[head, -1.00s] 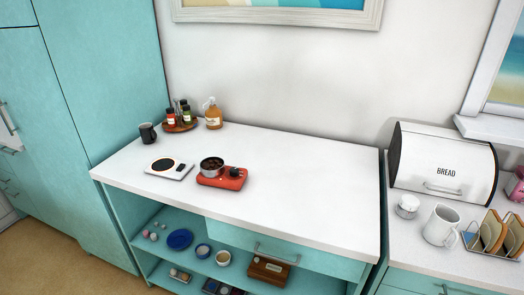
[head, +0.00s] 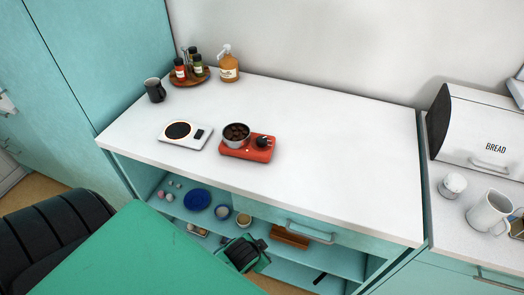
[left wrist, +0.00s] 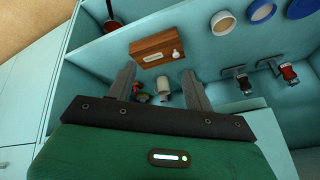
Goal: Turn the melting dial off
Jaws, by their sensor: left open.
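A red melting pot base (head: 246,152) stands on the white counter, with a metal bowl (head: 236,136) of dark pieces on its left part. Its black dial (head: 264,141) is on the right part of the base; its exact setting is too small to tell. My left gripper (left wrist: 157,85) is open and empty in the left wrist view, its fingers pointing toward the shelves under the counter. In the head view my left arm comes in from the lower left, below the counter's front edge and apart from the dial. The dial is not in the left wrist view.
A white scale (head: 186,136), dark mug (head: 155,90) and wooden tray of bottles (head: 189,79) stand on the counter. The counter's right half is clear. Below are a drawer handle (head: 310,231), a blue plate (head: 197,199) and a wooden box (left wrist: 157,47). A bread box (head: 478,140) is right.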

